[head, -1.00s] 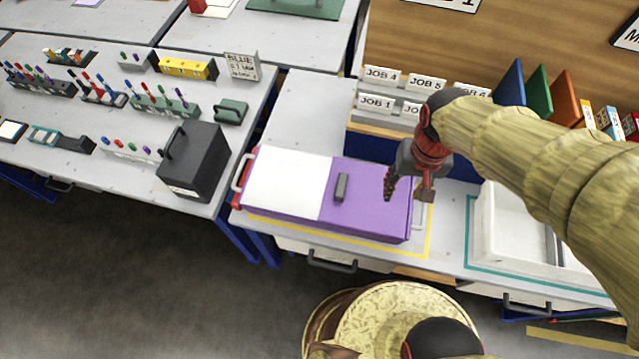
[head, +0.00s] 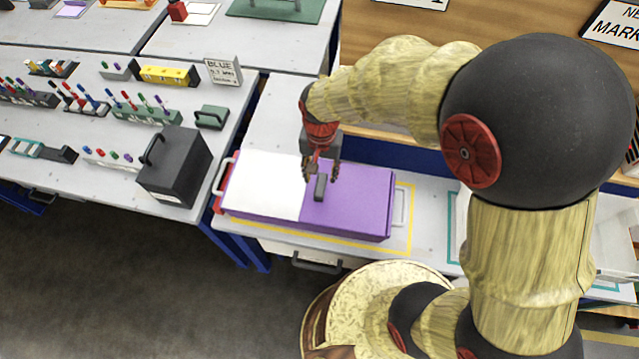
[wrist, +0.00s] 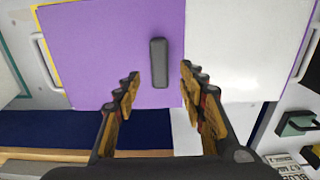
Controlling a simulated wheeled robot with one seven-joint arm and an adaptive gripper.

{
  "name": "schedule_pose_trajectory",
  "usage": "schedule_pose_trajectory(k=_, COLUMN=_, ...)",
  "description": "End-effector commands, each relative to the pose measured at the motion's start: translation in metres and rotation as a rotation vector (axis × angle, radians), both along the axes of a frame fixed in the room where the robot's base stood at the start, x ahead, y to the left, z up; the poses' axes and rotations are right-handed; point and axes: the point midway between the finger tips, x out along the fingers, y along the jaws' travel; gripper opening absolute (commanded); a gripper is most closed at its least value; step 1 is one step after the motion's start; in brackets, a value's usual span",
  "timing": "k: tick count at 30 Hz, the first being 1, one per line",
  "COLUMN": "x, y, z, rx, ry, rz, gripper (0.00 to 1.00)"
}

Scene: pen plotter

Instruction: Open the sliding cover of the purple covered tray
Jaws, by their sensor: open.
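The purple covered tray (head: 365,210) lies on the workbench inside a yellow outline. Its top is purple on the right and white (head: 262,180) on the left in the head view. A dark grey bar handle (head: 320,187) stands on the purple part near the white edge. The handle (wrist: 159,62) shows whole in the wrist view, just ahead of the fingertips. My gripper (head: 320,172) is over the tray at the handle. In the wrist view its open fingers (wrist: 160,80) lie either side of the handle's line, with nothing gripped. Contact cannot be told.
End handles (head: 399,207) stick out from the tray's short sides. A dark blue rack (head: 365,148) stands behind the tray. A black box (head: 175,165) and marker stands (head: 140,108) are on the left bench. A gap separates the two benches.

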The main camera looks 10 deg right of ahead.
Motion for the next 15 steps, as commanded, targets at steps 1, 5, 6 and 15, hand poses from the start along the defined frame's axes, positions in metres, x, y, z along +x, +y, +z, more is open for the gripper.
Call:
schedule_pose_trajectory(k=1, x=-0.001, y=0.0, z=-0.01, rx=-0.001, ry=0.003, rz=0.0, gripper=0.41)
schedule_pose_trajectory(k=5, x=-0.001, y=0.0, z=-0.031, rx=-0.002, ry=0.005, rz=0.001, gripper=0.41)
schedule_pose_trajectory(k=6, x=-0.001, y=0.0, z=-0.037, rx=-0.002, ry=0.005, rz=0.001, gripper=0.41)
schedule_pose_trajectory(k=15, x=-0.001, y=0.0, z=-0.065, rx=-0.001, ry=0.003, rz=0.002, gripper=0.41)
